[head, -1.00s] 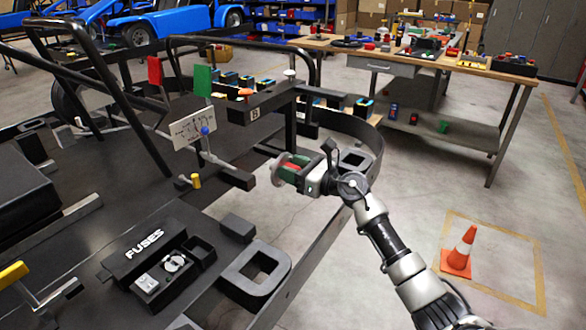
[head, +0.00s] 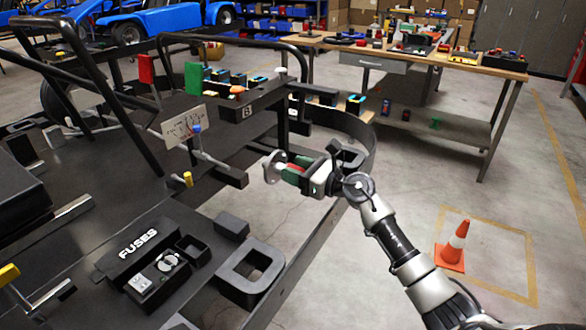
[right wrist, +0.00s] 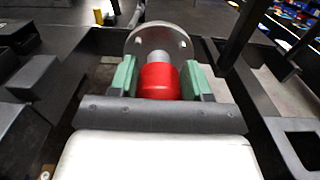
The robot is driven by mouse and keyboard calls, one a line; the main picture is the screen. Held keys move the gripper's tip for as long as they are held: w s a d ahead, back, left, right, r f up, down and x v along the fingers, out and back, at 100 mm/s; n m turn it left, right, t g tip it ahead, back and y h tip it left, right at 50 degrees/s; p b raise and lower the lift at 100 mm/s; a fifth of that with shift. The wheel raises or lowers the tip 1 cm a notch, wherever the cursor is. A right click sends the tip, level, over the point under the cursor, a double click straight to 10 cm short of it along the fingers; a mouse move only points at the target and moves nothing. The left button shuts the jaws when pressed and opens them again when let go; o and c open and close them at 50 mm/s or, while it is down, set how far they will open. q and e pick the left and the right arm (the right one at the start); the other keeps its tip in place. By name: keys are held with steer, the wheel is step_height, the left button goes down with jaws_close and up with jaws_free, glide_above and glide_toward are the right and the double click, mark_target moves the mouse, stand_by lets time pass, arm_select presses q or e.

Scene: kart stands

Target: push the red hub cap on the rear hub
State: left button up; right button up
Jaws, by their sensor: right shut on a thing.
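The red hub cap (right wrist: 160,82) sits between the green finger pads of my right gripper (right wrist: 160,80) in the right wrist view. In the head view my right gripper (head: 295,172) comes in from the right, shut on the cap (head: 293,167), which is largely hidden by the fingers. The rear hub is a grey round flange (right wrist: 158,38) with a short stub, straight ahead of the cap; it also shows in the head view (head: 270,166). The cap lines up with the stub and overlaps its end in the picture; I cannot tell how far it is on. My left gripper is not in view.
A black fuses box (head: 140,245) and a square black frame (head: 250,272) lie on the stand at the front. A small yellow-tipped peg (head: 188,179) is left of the hub. A workbench (head: 420,62) stands behind. An orange cone (head: 453,248) stands on the floor at right.

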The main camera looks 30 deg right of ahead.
steer(key=shift+v, duration=1.4)
steer(key=shift+s+d, duration=0.1)
steer(key=shift+s, duration=0.05)
